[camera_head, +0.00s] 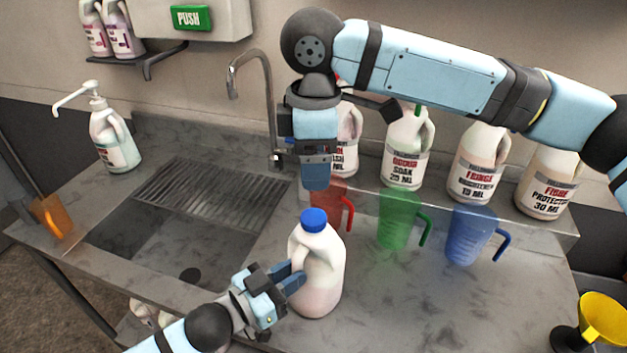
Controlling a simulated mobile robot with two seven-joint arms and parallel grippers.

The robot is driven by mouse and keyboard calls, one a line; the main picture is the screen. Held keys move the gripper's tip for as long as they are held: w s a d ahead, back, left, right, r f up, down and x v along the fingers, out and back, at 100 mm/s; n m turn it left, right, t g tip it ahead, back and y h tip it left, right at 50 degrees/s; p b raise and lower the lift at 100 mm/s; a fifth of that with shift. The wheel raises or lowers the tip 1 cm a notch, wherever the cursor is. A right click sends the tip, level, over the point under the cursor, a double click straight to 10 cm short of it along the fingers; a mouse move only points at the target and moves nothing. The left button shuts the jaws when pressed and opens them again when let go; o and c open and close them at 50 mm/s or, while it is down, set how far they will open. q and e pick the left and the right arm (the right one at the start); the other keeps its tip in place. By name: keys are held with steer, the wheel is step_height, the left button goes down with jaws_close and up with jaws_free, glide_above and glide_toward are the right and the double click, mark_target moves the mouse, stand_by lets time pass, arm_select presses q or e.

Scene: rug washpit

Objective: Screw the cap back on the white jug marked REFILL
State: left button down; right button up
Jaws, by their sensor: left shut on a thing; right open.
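A white, partly see-through jug (320,268) with pinkish liquid stands upright on the counter. No REFILL marking is visible on the side facing me. A blue cap (314,220) sits on its mouth; I cannot tell how tightly it is screwed. My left gripper (292,281) is shut on the jug at its lower left, by the handle side. My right gripper (316,180) points down above the cap, open and apart from it, with a gap between fingertips and cap.
Red (330,205), green (399,220) and blue (470,235) measuring cups stand behind and right. Several labelled jugs line the back ledge (435,185). A sink (185,245) with a tap (262,75) lies left. A yellow funnel (603,318) is at lower right. The counter right of the jug is clear.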

steer(key=shift+r, duration=0.4)
arm_select(q)
steer(key=c, duration=0.9)
jaws_free()
steer(key=shift+b+v, duration=0.95)
steer(key=shift+v, duration=6)
arm_select(e)
steer(key=shift+f, duration=0.95)
arm_select(q)
steer(key=shift+w+r, duration=0.1)
